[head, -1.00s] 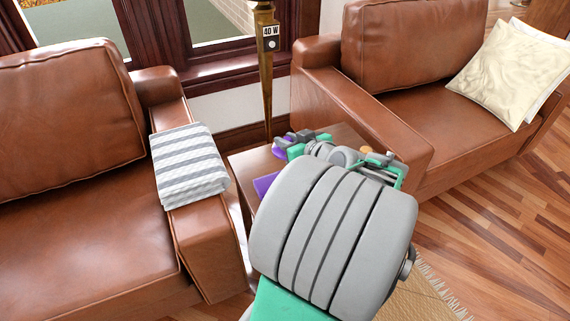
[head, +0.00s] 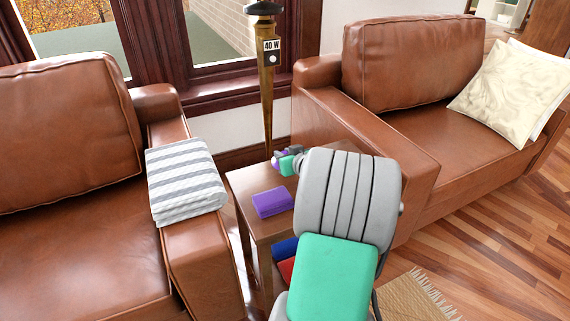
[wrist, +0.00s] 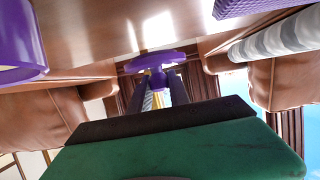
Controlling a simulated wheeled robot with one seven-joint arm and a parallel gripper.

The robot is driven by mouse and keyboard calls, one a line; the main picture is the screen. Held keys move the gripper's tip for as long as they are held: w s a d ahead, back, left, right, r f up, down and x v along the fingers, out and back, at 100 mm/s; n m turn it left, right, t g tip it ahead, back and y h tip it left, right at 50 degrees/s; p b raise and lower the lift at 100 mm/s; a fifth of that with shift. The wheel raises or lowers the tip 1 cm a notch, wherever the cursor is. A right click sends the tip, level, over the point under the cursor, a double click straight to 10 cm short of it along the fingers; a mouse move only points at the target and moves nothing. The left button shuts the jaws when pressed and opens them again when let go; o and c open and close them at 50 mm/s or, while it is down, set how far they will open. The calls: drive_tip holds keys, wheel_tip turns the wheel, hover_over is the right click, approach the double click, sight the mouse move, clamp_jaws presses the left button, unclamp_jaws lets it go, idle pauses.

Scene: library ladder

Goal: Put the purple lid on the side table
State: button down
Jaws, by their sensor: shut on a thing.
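The purple lid (wrist: 143,63) is a flat disc with a knob, seen beyond my fingers in the wrist view. My gripper (wrist: 158,88) is shut on its knob. In the head view my gripper (head: 284,159) is over the back part of the brown wooden side table (head: 241,184), with a little purple showing at its tip. The glossy tabletop (wrist: 115,28) fills the top of the wrist view, close to the lid. I cannot tell whether the lid touches it. My arm hides the table's right part in the head view.
A purple block (head: 272,202) lies on the table's front left. A round purple vessel (wrist: 20,45) shows in the wrist view. Leather armchairs (head: 75,130) (head: 400,115) flank the table, a striped folded cloth (head: 186,178) on the left armrest. A brass post (head: 267,95) stands behind.

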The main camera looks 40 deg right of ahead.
drive_tip(key=shift+s+f+b, duration=0.1)
drive_tip(key=shift+f+b, duration=0.55)
drive_tip(key=shift+f, duration=1)
drive_tip(key=c, duration=1.2)
unclamp_jaws()
drive_tip(key=shift+r, duration=0.1)
drive_tip(key=shift+c, duration=0.2)
drive_tip(key=shift+r+p, duration=0.3)
drive_tip(key=shift+p, duration=0.1)
drive_tip(key=p+v, duration=0.3)
drive_tip(key=v, duration=0.9)
